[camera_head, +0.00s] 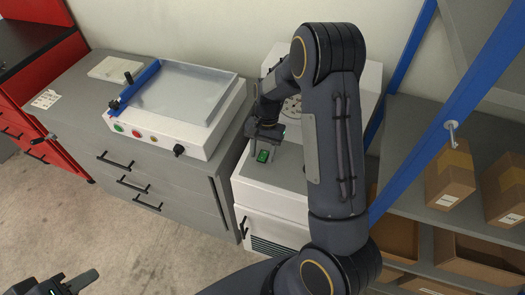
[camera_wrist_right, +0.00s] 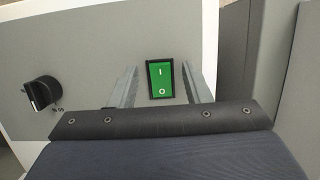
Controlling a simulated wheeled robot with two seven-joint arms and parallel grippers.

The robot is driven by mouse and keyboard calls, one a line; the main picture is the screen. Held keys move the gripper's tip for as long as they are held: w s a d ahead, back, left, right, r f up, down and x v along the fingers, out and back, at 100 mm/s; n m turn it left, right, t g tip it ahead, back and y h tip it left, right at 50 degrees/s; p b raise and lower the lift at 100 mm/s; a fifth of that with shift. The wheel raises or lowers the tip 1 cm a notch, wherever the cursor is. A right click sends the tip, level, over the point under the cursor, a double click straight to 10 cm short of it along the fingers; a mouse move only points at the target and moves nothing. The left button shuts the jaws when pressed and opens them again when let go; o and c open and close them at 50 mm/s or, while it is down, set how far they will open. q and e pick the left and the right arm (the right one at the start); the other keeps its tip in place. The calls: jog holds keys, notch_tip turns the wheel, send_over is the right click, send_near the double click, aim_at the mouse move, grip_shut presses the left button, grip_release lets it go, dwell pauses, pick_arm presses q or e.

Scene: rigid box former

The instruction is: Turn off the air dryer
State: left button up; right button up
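The air dryer appears to be the white cabinet with a grey panel (camera_head: 285,165), standing under my right arm in the head view. Its green rocker switch (camera_head: 263,155) is lit or bright green. In the right wrist view the switch (camera_wrist_right: 161,79) shows "I" at the top and "O" at the bottom. My right gripper (camera_wrist_right: 163,76) is open and empty, with one finger on each side of the switch. I cannot tell whether the fingertips touch the panel. My left gripper (camera_head: 73,282) is at the bottom left, far from the dryer; its opening is unclear.
A black knob (camera_wrist_right: 42,93) is left of the switch. A grey drawer cabinet (camera_head: 150,185) carries a white box-forming machine (camera_head: 185,105) with coloured buttons. A blue-framed shelf (camera_head: 420,125) with cardboard boxes (camera_head: 450,178) stands at right.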

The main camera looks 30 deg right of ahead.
aim_at(265, 153)
jog(key=v, duration=0.8)
jog(key=shift+f, duration=0.1)
dwell(0.4)
